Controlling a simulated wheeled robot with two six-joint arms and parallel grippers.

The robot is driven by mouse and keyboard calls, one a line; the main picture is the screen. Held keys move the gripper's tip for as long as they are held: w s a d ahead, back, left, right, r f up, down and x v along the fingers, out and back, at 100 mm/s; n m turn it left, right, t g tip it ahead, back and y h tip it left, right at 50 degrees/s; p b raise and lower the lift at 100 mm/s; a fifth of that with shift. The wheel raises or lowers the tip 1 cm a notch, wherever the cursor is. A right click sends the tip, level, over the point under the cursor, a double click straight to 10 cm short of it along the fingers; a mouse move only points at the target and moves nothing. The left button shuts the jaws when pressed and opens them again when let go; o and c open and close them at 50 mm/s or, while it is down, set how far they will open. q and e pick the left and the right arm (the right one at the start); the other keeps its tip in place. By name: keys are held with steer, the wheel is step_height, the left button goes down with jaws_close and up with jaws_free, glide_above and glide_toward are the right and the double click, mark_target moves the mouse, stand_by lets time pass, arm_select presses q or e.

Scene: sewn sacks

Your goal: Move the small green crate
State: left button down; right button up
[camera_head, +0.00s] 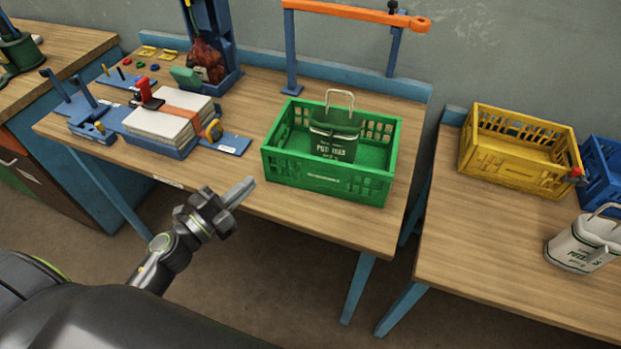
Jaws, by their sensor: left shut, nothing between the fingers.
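The green crate (322,189) stands on the front right part of the middle wooden table, with slotted side walls. A dark green sack (334,146) with a pale handle and printed lettering stands upright inside it. My left gripper (242,190) is shut and empty, in front of the table's front edge, to the left of the crate and apart from it. My right gripper is not in view.
A stack of white sheets (168,122) in a blue holder stands left of the crate. An orange bar (352,13) on blue posts rises behind it. A yellow crate (513,159) and white sack (581,247) are on the right table (480,262), across a gap.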

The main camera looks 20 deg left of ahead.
arm_select(q)
steer(key=s+d+m+g+h, duration=0.2)
steer(key=d+m+g+h, duration=0.25)
steer(key=m, duration=0.25)
steer(key=h+p, duration=0.1)
steer(key=p, duration=0.3)
glide_toward(328, 173)
steer(key=d, duration=0.2)
steer(key=d+r+g, duration=0.1)
steer(key=shift+s+d+m, duration=0.15)
steer(key=shift+s+m, duration=0.1)
steer(key=shift+m, duration=0.05)
steer(key=w, duration=0.3)
steer(key=shift+w+d+f, duration=0.15)
steer(key=shift+d+f, duration=0.05)
steer(key=shift+d, duration=0.2)
steer(key=shift+w+a+f, duration=0.1)
steer(key=shift+w, duration=0.55)
steer(key=shift+t, duration=0.25)
